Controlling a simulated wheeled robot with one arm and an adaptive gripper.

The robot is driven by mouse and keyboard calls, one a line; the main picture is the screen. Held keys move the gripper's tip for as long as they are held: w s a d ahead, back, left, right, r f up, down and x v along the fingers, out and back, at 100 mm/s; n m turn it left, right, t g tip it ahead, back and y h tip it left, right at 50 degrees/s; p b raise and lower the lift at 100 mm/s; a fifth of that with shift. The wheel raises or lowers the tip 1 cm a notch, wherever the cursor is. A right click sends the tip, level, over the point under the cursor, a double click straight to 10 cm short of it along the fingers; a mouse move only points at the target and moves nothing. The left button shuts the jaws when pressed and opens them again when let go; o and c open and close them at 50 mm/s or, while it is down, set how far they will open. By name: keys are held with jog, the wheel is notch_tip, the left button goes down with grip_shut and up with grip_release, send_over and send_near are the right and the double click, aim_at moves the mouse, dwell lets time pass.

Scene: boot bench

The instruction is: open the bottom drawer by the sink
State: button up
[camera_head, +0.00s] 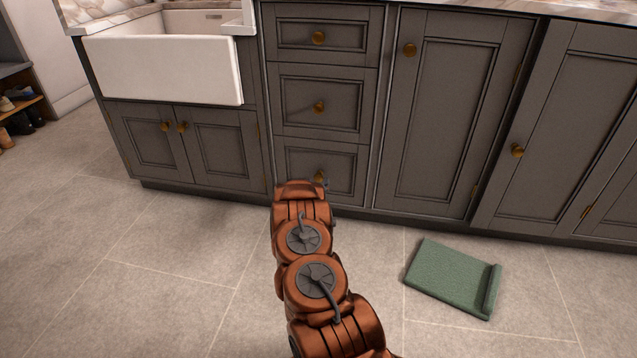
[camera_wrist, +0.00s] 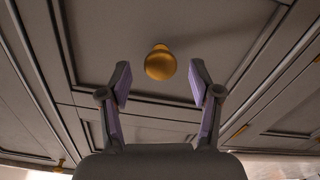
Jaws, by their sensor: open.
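The bottom drawer (camera_head: 345,163) is a dark grey panel in the stack of drawers right of the white sink (camera_head: 165,68). It looks shut, flush with the drawers above. Its round brass knob (camera_head: 320,175) is partly hidden by my arm in the head view. In the wrist view the brass knob (camera_wrist: 160,63) shows whole, just beyond my fingertips and centred between them. My gripper (camera_wrist: 160,80) is open and empty, with a finger on each side of the knob's line. I cannot see any contact. In the head view my arm hides most of the gripper.
The middle drawer (camera_head: 345,103) and top drawer (camera_head: 345,36) above look shut. Cupboard doors (camera_head: 450,120) stand to the right and under the sink. A green mat (camera_head: 450,277) lies on the tiled floor at right.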

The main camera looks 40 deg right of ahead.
aim_at(318, 180)
jog(key=shift+b+x, duration=0.4)
jog(key=shift+x, duration=0.65)
jog(key=shift+w+d, duration=0.35)
jog(key=shift+d, duration=0.15)
jog(key=shift+c, duration=0.3)
grip_shut()
